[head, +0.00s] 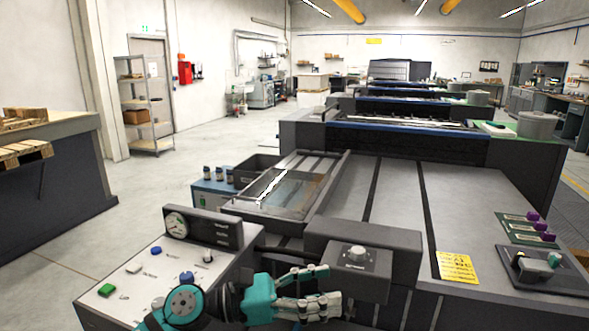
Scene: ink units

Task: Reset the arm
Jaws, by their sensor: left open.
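My left arm comes in at the bottom of the head view, with dark and teal links. My left gripper (331,286) points to the right, with its fingers apart and nothing between them. It is in front of the grey machine's dark box with a round knob (357,253). Whether it touches the machine cannot be told. My right gripper does not show.
A control panel (150,268) with coloured buttons and a gauge (177,225) lies left of my gripper. The machine's flat top (400,200) carries a yellow label (455,267) and purple-knobbed parts (530,228). Open floor (150,185) lies at the left.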

